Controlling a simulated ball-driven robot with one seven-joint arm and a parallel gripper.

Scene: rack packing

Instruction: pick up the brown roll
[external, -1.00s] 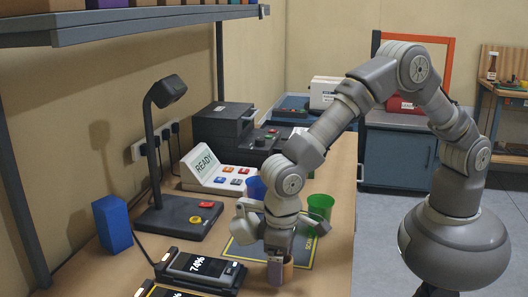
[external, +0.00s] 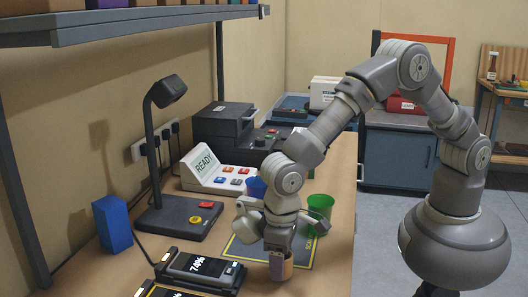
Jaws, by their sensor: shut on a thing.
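My gripper (external: 281,262) points down over the table, near the front edge of the dark mat. It is shut on the brown roll (external: 288,268), a small tan-brown cylinder partly hidden by a finger. The roll's lower end is at or very near the table top; I cannot tell whether it touches.
A green cup (external: 320,207) and a blue cup (external: 257,187) stand close behind my gripper. The table (external: 335,265) is bare at right.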

